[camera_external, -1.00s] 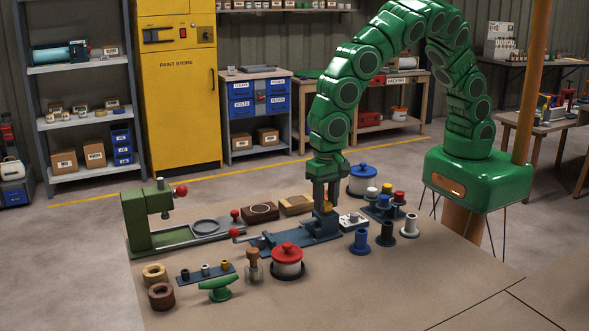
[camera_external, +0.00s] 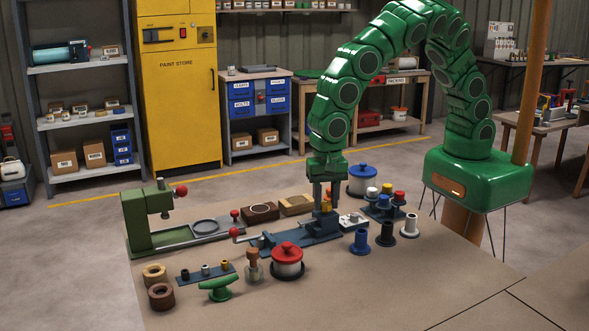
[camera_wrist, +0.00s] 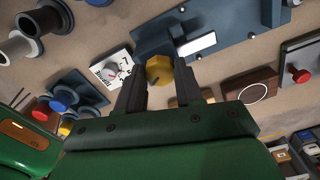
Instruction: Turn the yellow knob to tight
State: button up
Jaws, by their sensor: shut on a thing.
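The yellow knob (camera_wrist: 159,70) shows in the wrist view between the two dark fingers of my gripper (camera_wrist: 160,80), which is shut on it. In the external view the knob (camera_external: 326,207) is mostly hidden by my gripper (camera_external: 326,203), which points straight down on it. The knob stands at the right end of a blue fixture (camera_external: 290,240). A white dial card (camera_wrist: 112,72) with printed marks and a red detail lies beside the knob. Its lettering is too small to read surely, so I cannot tell the knob's setting.
A red-lidded pot (camera_external: 287,262) stands in front of the fixture and a blue-lidded pot (camera_external: 363,180) behind. Blue, dark and white spools (camera_external: 360,243) stand to the right. A green press (camera_external: 150,220) is at the left. The table's front right is clear.

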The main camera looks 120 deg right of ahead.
aim_at(325, 204)
jog(key=o, duration=1)
jog(key=shift+o, duration=0.2)
notch_tip(325, 204, up, 7)
jog(key=shift+w+f, duration=0.1)
jog(key=shift+r, duration=0.45)
